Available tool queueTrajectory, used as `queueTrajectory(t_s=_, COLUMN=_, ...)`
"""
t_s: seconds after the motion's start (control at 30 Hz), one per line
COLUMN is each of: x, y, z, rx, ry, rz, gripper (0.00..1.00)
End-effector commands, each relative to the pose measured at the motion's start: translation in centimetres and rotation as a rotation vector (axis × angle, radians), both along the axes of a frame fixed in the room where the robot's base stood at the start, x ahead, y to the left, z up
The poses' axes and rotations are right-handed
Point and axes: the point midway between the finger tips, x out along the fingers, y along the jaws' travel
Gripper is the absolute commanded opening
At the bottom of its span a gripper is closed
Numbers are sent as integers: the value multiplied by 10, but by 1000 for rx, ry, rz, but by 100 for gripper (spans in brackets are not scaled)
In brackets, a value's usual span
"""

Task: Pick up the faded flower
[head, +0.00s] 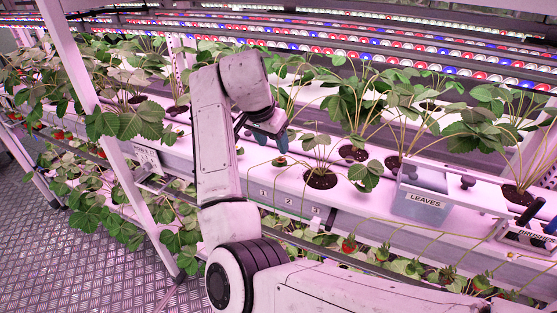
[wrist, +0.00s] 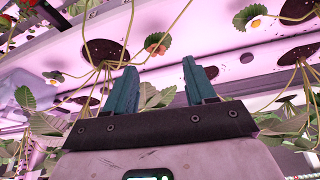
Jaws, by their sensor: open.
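My gripper (head: 270,140) is over the pale growing gutter among the strawberry plants, its teal fingers apart. In the wrist view my gripper (wrist: 159,66) is open, with nothing between the fingers. Beyond the fingertips, a small orange-brown round thing with green leaflets (wrist: 156,44) lies beside a dark planting hole; it may be the faded flower, but I cannot tell surely. A similar leafy thing with an orange and pale middle (wrist: 251,18) is at the upper right. Neither can be made out clearly in the head view.
A clear box labelled LEAVES (head: 425,203) stands on the gutter (head: 285,190) at the right. Potted plants with thin stems (head: 322,178) surround my gripper. A white rack post (head: 85,80) stands at left. The metal floor (head: 60,240) is clear at lower left.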

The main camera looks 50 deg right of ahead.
Motion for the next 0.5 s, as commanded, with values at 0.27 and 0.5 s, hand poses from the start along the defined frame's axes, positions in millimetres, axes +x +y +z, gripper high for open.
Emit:
queueTrajectory(t_s=0.27, x=0, y=-8, z=-19, rx=1, ry=1, rz=0, gripper=55)
queueTrajectory(t_s=0.5, x=-1, y=-22, z=-50, rx=0, ry=2, rz=1, gripper=55)
